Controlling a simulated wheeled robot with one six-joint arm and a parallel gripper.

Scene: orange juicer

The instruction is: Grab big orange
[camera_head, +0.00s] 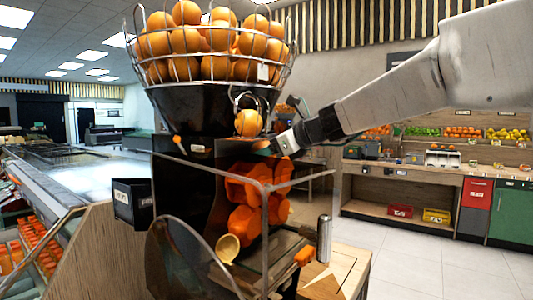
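A round orange (249,123) sits in the wire holder at the front of the juicer (190,190), below the basket. Many more oranges (214,67) fill the wire basket (283,85) on top; I cannot tell by size which one is the big orange. My gripper (277,146) reaches in from the upper right and ends just right of and below the orange in the holder. Its fingertips are small and dark against the machine. I cannot tell whether they are open or shut, or whether they touch anything.
The juicer has orange pressing parts (245,200) behind a clear cover and stands on a wooden counter (345,275). A metal cylinder (324,238) rises at its right. A display case (85,190) is at left. A produce counter (430,172) stands behind, with open floor before it.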

